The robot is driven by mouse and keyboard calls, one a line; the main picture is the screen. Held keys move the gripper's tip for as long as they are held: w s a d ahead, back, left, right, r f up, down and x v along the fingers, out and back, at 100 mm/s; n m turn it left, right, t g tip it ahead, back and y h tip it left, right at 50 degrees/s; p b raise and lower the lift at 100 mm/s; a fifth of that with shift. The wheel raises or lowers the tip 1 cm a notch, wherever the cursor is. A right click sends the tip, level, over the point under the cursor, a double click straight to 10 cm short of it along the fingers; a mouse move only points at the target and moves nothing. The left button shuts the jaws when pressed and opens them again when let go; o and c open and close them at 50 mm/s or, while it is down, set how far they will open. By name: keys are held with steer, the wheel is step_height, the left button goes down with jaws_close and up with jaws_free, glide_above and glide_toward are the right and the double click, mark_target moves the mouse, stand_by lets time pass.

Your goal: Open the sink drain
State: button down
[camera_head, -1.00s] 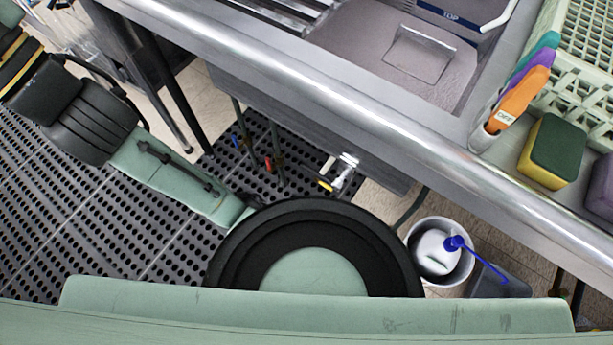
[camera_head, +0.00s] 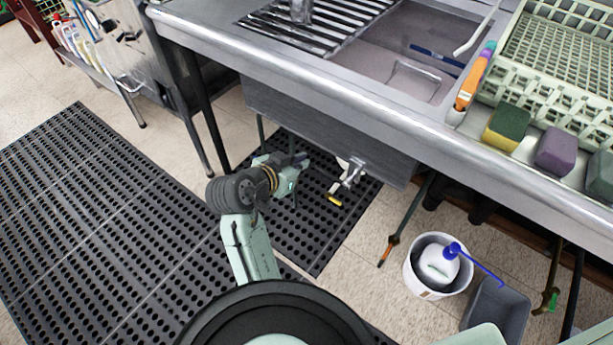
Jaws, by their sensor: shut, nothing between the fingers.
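The sink basin (camera_head: 340,125) is steel and hangs below the counter. A metal drain valve (camera_head: 354,170) shows under its front. A lever with a yellow part and dark tip (camera_head: 334,194) reaches from the valve down and left. My gripper (camera_head: 304,160) is at the end of my green and black arm, left of the valve and slightly above the yellow lever. It looks closed, with nothing held, and a small gap appears between it and the valve. The fingers are small and dark, and exact contact is hard to tell.
A white bucket (camera_head: 438,285) with a bottle and a grey bin (camera_head: 496,311) stand on the floor at right. Pipes hang nearby. Counter legs (camera_head: 196,130) stand left of my arm. Sponges (camera_head: 507,127) and a rack line the counter. The black floor mat (camera_head: 100,215) is clear.

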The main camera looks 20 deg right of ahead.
steer(key=s, duration=0.1)
steer(key=p, duration=0.2)
glide_above(333, 176)
steer(key=a, duration=0.3)
step_height(333, 176, down, 6)
steer(key=shift+g, duration=0.3)
steer(key=shift+w+d+f, duration=0.1)
steer(key=shift+w+f, duration=0.1)
steer(key=shift+f, duration=0.85)
steer(key=shift+w+f, duration=0.2)
steer(key=shift+f, duration=0.85)
